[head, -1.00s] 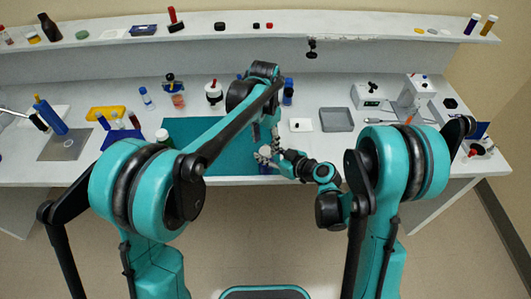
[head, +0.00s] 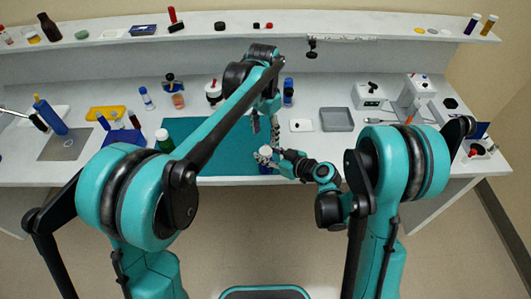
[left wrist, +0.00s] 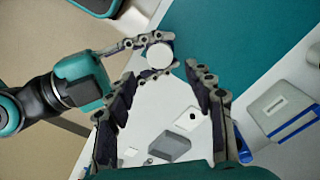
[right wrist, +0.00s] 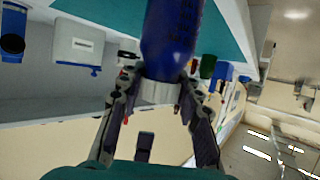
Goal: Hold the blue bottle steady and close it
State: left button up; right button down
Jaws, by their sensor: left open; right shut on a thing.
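The blue bottle (head: 265,169) stands upright at the front edge of the teal mat. It shows large and upside down in the right wrist view (right wrist: 171,35). A white cap (head: 265,150) sits on its top; from above it is a round white disc in the left wrist view (left wrist: 160,55). I cannot tell how tight it is. My right gripper (right wrist: 157,84) is shut on the bottle near its top, coming from the right. My left gripper (left wrist: 166,74) is open and empty above the cap, apart from it, pointing down.
The teal mat (head: 225,160) is mostly bare. A grey tray (head: 337,119) and a white pad (head: 301,125) lie to the right. Another blue bottle (head: 288,92) stands behind.

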aim_at(266, 150)
pick_arm(q)
jog(key=shift+d+f, duration=0.1)
jog(key=shift+f, duration=3.85)
jog(key=c, duration=1.2)
jog(key=o, duration=1.3)
jog(key=shift+r, duration=2.3)
